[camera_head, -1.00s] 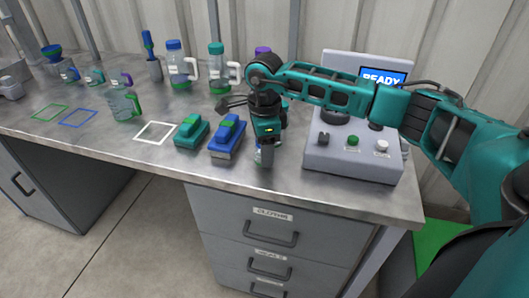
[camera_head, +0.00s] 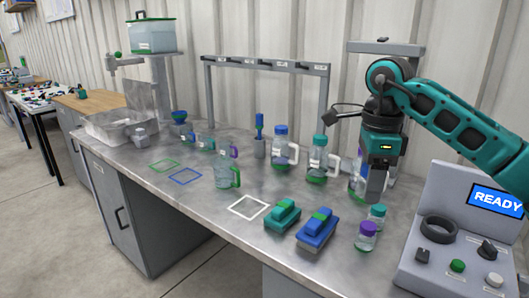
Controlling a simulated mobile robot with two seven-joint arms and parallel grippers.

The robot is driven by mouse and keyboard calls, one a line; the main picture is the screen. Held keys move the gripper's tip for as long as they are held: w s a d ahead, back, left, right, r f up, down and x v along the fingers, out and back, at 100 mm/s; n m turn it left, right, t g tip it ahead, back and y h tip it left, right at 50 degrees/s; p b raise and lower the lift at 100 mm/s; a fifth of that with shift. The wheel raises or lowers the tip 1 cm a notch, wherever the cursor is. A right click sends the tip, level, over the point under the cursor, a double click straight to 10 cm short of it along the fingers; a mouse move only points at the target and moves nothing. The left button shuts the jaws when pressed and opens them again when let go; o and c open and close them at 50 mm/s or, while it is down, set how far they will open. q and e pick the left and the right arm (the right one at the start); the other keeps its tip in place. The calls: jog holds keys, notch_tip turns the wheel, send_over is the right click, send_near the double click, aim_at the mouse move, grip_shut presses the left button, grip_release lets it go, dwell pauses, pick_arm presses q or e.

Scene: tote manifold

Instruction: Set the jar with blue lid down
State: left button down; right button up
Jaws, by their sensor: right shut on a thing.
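My right gripper (camera_head: 375,192) points down above the bench at the right, in front of the purple-lidded bottle (camera_head: 356,182). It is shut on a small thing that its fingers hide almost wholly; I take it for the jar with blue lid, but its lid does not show. Just below and beside the gripper stand a small jar with teal lid (camera_head: 377,215) and a small jar with purple lid (camera_head: 366,238). My left gripper is not in view.
Bottles with blue lid (camera_head: 280,147) and teal lid (camera_head: 318,160) stand behind, left of the gripper. Teal (camera_head: 283,216) and blue (camera_head: 317,232) blocks lie in front. A control box (camera_head: 455,235) is at right. White (camera_head: 249,207), blue and green outlines mark bare bench.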

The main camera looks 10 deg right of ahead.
jog(key=shift+s+a+f+n, duration=0.1)
jog(key=shift+a+f+n, duration=0.3)
jog(key=shift+n, duration=0.3)
jog(key=s+a+f+n, duration=0.3)
jog(key=a+f+n, duration=0.2)
jog(key=n, duration=0.5)
jog(key=s+a+f+n, duration=0.3)
jog(key=a+f+n, duration=0.2)
jog(key=n, duration=0.6)
jog(key=shift+s+f, duration=0.3)
jog(key=shift+f, duration=0.5)
